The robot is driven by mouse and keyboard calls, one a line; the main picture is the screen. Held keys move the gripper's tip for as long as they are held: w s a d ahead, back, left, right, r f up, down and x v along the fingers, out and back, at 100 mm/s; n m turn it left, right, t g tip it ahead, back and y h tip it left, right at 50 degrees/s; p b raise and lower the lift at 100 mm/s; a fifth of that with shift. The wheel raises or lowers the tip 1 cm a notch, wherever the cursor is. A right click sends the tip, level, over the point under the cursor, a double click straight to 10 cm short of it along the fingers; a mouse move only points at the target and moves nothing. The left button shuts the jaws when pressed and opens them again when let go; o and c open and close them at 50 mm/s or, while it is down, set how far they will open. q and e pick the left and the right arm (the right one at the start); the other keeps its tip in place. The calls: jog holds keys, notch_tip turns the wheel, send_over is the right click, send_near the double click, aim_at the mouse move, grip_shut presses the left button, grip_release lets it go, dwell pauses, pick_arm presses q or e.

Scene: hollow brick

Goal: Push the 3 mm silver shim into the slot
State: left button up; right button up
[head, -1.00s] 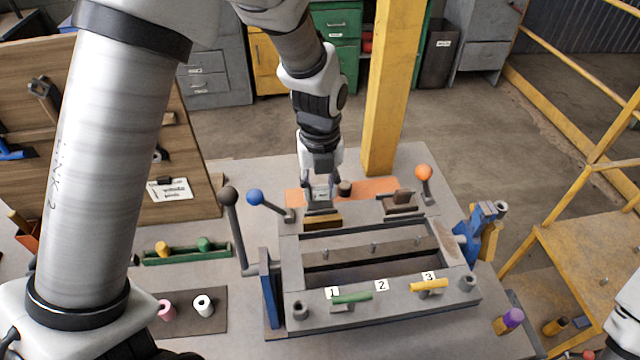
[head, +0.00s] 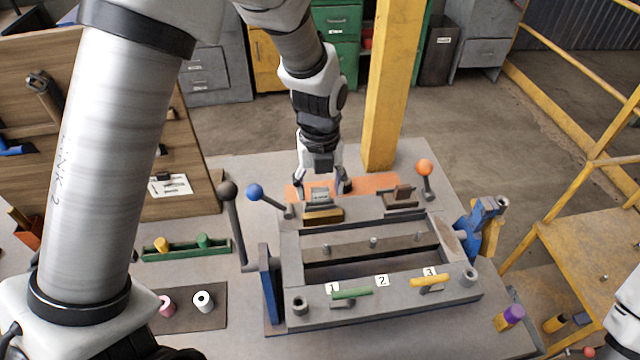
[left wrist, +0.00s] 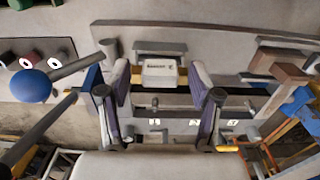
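A silver labelled piece (head: 320,195), which looks like the shim, stands at the back left of the mould frame, just behind a brown-and-yellow block (head: 323,215). In the left wrist view the silver piece (left wrist: 165,72) sits between the fingers; its print is too small to read surely. My left gripper (head: 323,187) is open, its fingers spread either side of the piece with gaps visible. It also shows in the left wrist view (left wrist: 160,95). The slot itself is hidden, so I cannot tell how deep the piece sits. My right gripper is out of view.
The grey mould frame (head: 390,300) has tags 1, 2, 3 and green and yellow handles. Blue-knobbed (head: 255,191) and black-knobbed (head: 227,189) levers stand left of my gripper. A second brown block (head: 402,199) and an orange-knobbed lever (head: 425,168) stand right.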

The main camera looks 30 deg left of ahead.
pick_arm(q)
notch_tip(320, 180, up, 12)
dwell(0.6)
dwell(0.4)
